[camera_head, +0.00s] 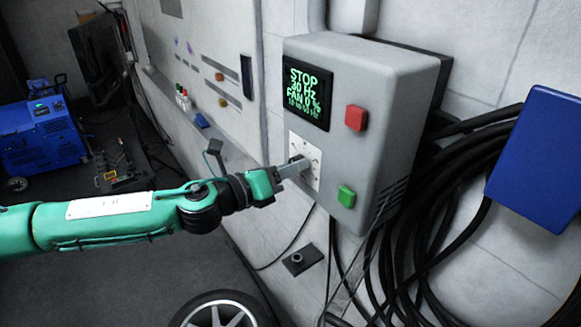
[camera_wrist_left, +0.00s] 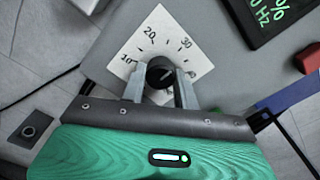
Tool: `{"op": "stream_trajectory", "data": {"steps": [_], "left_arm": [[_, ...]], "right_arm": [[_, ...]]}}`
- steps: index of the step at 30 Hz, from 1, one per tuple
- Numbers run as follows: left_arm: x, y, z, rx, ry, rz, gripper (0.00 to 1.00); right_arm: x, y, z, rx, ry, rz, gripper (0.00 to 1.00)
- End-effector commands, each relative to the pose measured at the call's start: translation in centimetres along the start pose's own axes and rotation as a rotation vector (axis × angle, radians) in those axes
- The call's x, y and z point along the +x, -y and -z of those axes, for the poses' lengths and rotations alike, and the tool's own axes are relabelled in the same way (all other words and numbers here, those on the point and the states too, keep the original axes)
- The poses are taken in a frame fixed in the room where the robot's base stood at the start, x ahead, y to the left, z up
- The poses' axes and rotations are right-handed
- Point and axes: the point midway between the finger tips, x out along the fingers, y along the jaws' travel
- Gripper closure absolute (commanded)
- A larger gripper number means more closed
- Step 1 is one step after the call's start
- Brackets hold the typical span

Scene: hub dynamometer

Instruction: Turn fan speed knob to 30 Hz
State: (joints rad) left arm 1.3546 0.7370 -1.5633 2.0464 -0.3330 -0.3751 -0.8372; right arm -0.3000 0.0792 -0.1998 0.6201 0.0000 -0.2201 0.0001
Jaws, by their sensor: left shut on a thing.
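The grey control box (camera_head: 390,75) hangs on the wall and carries a dark display (camera_head: 307,92) with green text reading STOP, 30 Hz and FAN 0 %. Below the display is a white dial plate (camera_head: 298,143). In the left wrist view the dial plate (camera_wrist_left: 160,28) shows the numbers 10, 20 and 30 around a black fan speed knob (camera_wrist_left: 160,70). My left gripper (camera_head: 300,165) reaches in from the left and is shut on the knob, one finger on each side. A small light mark shows on the knob; its exact direction is hard to tell. My right gripper is in neither view.
A red button (camera_head: 355,118) and a green button (camera_head: 346,196) sit on the box, right of the dial. Black cables (camera_head: 430,210) hang at the right beside a blue box (camera_head: 540,155). A wheel (camera_head: 220,312) stands below.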

Motion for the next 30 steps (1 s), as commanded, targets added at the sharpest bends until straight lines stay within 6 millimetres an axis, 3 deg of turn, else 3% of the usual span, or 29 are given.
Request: {"op": "stream_trajectory", "data": {"steps": [5, 6, 9, 20, 30], "left_arm": [[0.0, -0.1, 0.3, -0.003, -0.005, -0.001, 0.93], [0.0, -0.1, 0.3, -0.004, -0.005, -0.001, 0.62], [0.0, -0.1, 0.2, -0.003, -0.004, 0.000, 0.48], [-0.5, -0.1, 0.2, -0.002, -0.001, -0.001, 0.48], [-5.5, -0.3, 0.4, 0.000, 0.000, -0.001, 0.48]], "right_arm": [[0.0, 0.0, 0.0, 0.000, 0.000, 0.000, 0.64], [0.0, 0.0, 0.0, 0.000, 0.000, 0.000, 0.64], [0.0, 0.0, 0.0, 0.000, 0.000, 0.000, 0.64], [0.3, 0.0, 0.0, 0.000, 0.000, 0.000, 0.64], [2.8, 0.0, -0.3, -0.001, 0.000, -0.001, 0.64]]}}
